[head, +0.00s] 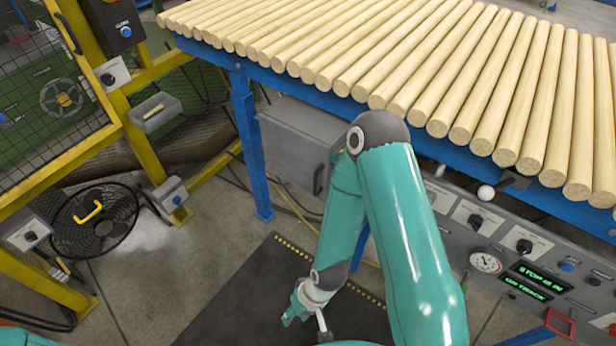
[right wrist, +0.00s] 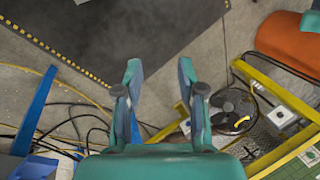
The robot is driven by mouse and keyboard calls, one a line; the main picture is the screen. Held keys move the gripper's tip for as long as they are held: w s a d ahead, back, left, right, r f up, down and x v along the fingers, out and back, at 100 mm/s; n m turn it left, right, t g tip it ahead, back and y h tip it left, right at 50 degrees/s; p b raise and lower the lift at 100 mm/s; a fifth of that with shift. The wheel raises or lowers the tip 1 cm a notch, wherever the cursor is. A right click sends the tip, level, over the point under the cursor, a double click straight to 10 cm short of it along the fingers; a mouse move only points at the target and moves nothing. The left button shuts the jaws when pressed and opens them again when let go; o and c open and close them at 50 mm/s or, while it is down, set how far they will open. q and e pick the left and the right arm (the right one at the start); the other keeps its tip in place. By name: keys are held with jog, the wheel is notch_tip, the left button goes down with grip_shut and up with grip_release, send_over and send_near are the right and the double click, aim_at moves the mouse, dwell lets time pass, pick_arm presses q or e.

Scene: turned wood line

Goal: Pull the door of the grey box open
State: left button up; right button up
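My right arm covers the space just right of the box. My right gripper (head: 304,318) is low over the dark mat, well below and in front of the box, not touching it. In the right wrist view the gripper (right wrist: 159,72) has its fingers spread with nothing between them. I cannot make out the box door there. My left gripper is not in view.
The blue table (head: 243,110) bears several wooden rods. A control panel (head: 520,255) stands at the right. A black fan (head: 95,220) and a yellow guard frame (head: 110,115) are at the left. The dark mat (head: 235,300) is clear; cables lie near the table leg.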

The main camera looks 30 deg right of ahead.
jog(key=w+d+f+t+h+b, duration=0.25)
jog(key=w+t+b, duration=0.25)
jog(key=w+b, duration=0.7)
jog(key=m+t+h+b, duration=0.5)
jog(key=t+h+b, duration=0.5)
jog(key=b, duration=1.7)
send_near(315, 182)
jog(key=s+a+h, duration=0.1)
jog(key=s+a, duration=0.3)
jog(key=shift+g+h, duration=0.25)
jog(key=shift+g, duration=0.05)
jog(key=p+x, duration=0.5)
jog(key=x, duration=1)
jog(key=shift+w+d+f+p, duration=0.1)
jog(key=shift+d+p, duration=0.15)
jog(key=shift+p, duration=0.15)
jog(key=shift+w+d, duration=0.25)
jog(key=shift+w, duration=0.1)
